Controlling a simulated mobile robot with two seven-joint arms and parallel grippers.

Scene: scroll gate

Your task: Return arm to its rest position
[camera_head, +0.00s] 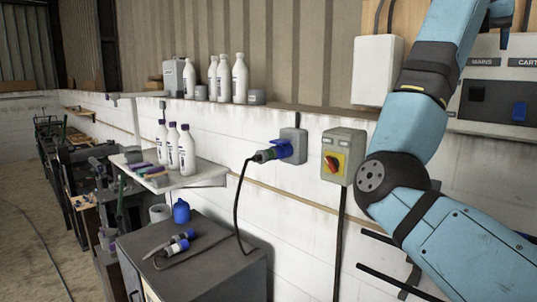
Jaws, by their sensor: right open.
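My right arm (411,125) comes down from the top right in blue links, bends at a dark round joint, and runs to the lower right edge. Two thin black parallel bars, apart from each other, stick out left below the bend; they appear to be the fingers of my right gripper (361,250). They are open with nothing between them, in front of the white wall. The rest of that gripper is hidden behind the forearm. My left arm and gripper are not in view.
Left of the bend, a grey switch box (343,145) with a red knob and a socket (293,146) with a blue plug (278,150) are on the wall. Bottles (240,80) stand on the ledge. A dark cabinet (225,275) stands below. Behind the arm is an electrical panel (495,88).

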